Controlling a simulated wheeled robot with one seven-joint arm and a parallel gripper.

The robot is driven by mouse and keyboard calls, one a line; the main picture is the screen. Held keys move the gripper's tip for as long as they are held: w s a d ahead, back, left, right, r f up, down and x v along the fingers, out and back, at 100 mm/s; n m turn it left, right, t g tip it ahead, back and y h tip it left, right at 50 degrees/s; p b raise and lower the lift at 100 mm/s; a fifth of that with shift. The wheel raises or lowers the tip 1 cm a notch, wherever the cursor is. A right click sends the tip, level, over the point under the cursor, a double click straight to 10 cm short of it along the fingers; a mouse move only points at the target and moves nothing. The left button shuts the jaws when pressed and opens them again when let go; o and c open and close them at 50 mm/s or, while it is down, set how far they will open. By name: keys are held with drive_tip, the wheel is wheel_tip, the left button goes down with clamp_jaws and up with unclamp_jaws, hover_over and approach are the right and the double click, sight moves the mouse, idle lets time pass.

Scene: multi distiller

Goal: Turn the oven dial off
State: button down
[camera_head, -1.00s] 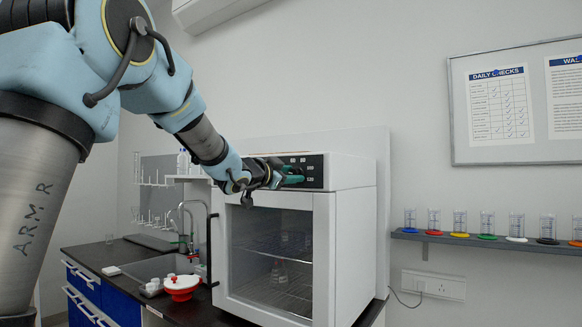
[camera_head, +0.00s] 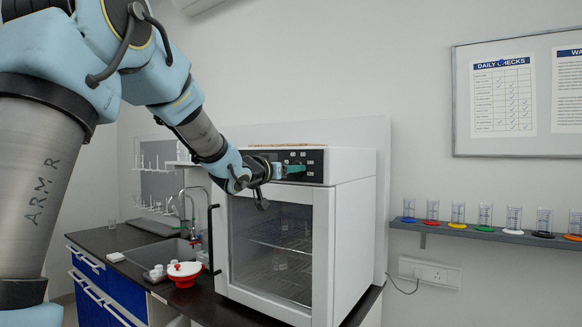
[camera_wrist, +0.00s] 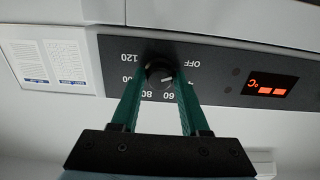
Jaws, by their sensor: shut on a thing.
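The oven (camera_head: 348,225) is a white box with a glass door, standing on the dark counter. Its black control panel (camera_head: 312,160) runs along the top front. My gripper (camera_head: 284,170) is at this panel, with its green fingers in front of the dial. In the wrist view, the round dark dial (camera_wrist: 159,74) sits between the two green fingertips (camera_wrist: 160,76), which are shut on it. The printed scale around it appears upside down, with OFF at the upper right and 120 at the upper left. The pointer's exact setting is hard to tell. A red display glows beside it.
A red and white container (camera_head: 184,273) stands on the counter left of the oven, near the sink and tap. A wall shelf (camera_head: 480,231) with several beakers is at the right. The oven's black door handle (camera_head: 213,240) sticks out below my gripper.

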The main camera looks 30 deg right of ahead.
idle(0.4)
drive_tip(key=shift+c, duration=2.2)
unclamp_jaws()
drive_tip(key=b+v, duration=0.3)
drive_tip(key=v, duration=0.7)
drive_tip(key=shift+s+a+b, duration=0.15)
drive_tip(key=shift+a+b, duration=0.15)
drive_tip(key=shift+a, duration=0.05)
